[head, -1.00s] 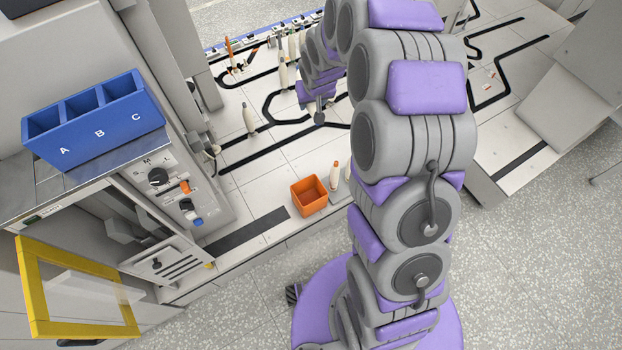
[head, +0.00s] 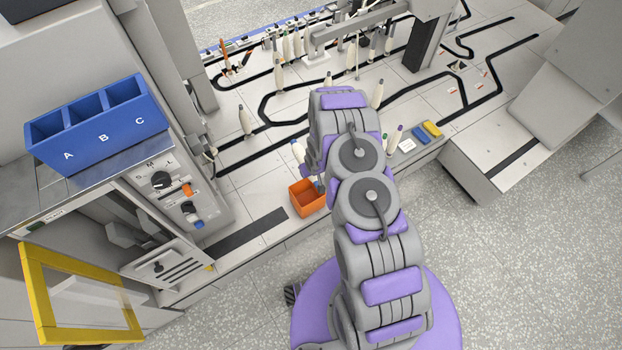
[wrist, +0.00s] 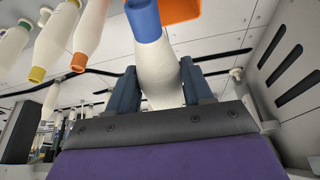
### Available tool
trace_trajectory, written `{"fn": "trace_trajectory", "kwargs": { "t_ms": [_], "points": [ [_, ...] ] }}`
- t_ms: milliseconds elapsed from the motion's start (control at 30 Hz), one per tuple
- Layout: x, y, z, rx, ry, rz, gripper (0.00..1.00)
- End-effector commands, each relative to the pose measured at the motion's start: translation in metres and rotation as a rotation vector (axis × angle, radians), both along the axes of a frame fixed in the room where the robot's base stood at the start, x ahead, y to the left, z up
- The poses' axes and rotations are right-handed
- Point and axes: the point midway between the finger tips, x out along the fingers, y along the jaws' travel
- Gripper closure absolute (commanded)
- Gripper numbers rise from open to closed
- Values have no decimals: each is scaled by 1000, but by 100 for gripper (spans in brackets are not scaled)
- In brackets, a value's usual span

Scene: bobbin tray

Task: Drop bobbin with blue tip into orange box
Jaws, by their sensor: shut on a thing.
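My gripper (wrist: 160,85) is shut on a pale bobbin with a blue tip (wrist: 155,55); a dark finger lies on each side of its body. The blue tip points away from my gripper, to the top of the wrist view. In the head view a pale bobbin with a blue tip (head: 299,152) shows at the left of my arm's end, above the table. The open orange box (head: 305,199) stands just below it in that picture, near the table's front edge. The orange box also shows in the wrist view (wrist: 180,10), partly behind the bobbin. My arm hides most of my gripper in the head view.
Other bobbins with orange (wrist: 92,28), yellow (wrist: 55,42) and green (wrist: 14,40) tips stand close by in the wrist view. A blue A-B-C bin (head: 100,125) and an open yellow-framed door (head: 35,290) are at left.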

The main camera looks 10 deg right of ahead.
Motion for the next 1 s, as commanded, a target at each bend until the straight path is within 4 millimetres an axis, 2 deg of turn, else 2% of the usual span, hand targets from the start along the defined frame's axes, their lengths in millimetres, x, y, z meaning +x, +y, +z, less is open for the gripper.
{"fn": "trace_trajectory", "kwargs": {
  "t_ms": [33,133,467,800,1000],
  "points": [
    [-8,-1,-13,2,5,6,89],
    [-16,-1,-28,6,0,13,89],
    [-21,0,-48,6,-1,21,89],
    [-20,0,-84,6,-3,19,89],
    [-20,-1,-97,7,-3,20,89]
  ]
}}
